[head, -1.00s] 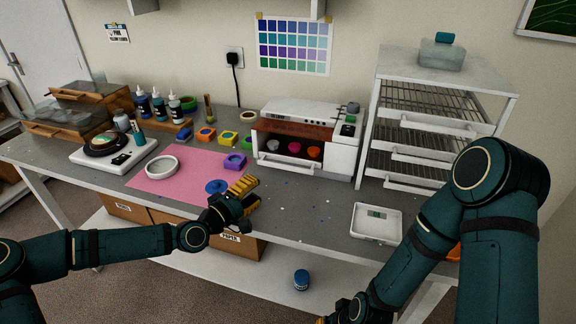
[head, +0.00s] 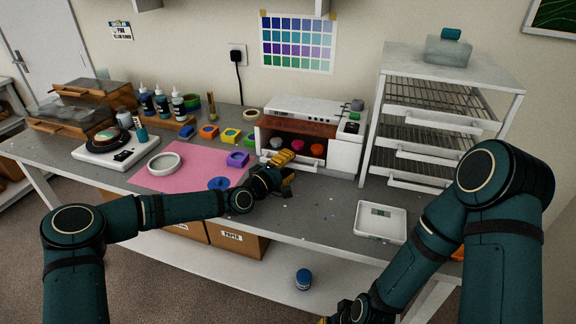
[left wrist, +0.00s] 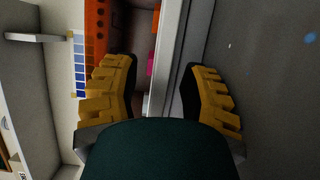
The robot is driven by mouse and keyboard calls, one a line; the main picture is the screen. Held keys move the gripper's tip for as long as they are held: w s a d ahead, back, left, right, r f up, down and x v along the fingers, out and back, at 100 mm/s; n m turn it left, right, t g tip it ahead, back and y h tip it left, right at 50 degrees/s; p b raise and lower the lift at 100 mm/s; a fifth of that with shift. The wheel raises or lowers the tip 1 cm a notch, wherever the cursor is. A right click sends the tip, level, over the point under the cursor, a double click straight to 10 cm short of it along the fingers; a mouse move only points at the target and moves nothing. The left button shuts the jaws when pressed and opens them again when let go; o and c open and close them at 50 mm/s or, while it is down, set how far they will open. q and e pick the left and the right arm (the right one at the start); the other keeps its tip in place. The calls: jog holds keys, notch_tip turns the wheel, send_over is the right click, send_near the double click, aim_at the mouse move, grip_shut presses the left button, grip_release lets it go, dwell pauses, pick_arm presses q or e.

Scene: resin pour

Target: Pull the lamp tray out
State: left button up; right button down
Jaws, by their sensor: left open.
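The white lamp (head: 308,106) stands at the back of the bench with its orange-red inside showing. Its lamp tray (head: 318,174) is the low white front at the opening, with small grey, red and orange pieces behind it. My left gripper (head: 286,168) is open in front of the tray's left part and hides some of it. In the left wrist view, the two yellow fingers (left wrist: 160,92) stand apart, with the pale tray front (left wrist: 168,65) running between them. I cannot tell whether they touch it. My right gripper (head: 324,320) is mostly cut off at the bottom edge.
A pink mat (head: 185,172) with a white ring (head: 164,163) and a purple mould (head: 238,159) lies to the left. A white scale (head: 381,223) is at the front right. A wire drawer rack (head: 430,130) stands right of the lamp.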

pick_arm(q)
grip_shut()
jog(key=s+a, duration=0.1)
jog(key=s, duration=0.3)
jog(key=s+a, duration=0.1)
jog(key=s, duration=0.2)
jog(key=s+a, duration=0.1)
jog(key=s, duration=0.3)
jog(key=shift+s+a, duration=0.3)
jog(key=shift+a, duration=0.05)
grip_release()
